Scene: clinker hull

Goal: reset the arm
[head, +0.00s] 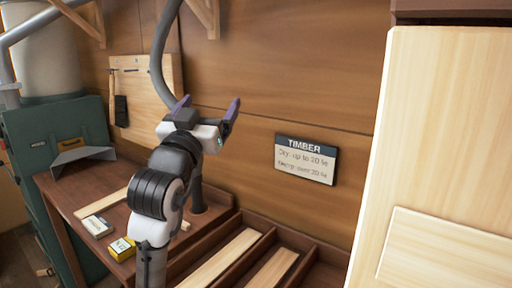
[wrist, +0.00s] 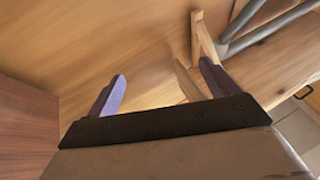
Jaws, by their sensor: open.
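My gripper (head: 208,108) is raised above the workbench in the head view, its two purple fingers apart with nothing between them. My white and black arm stands upright in the middle of the head view and hides part of the bench behind it. In the wrist view, my gripper (wrist: 160,92) also shows open and empty, with wooden wall panelling beyond the fingers.
A workbench (head: 55,187) holds a yellow box (head: 122,249), a small pale box (head: 97,226) and boards. Divided trays with planks (head: 225,262) lie right of my arm. A TIMBER sign (head: 306,159) hangs on the wall. A pale wooden cabinet (head: 440,130) fills the right side.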

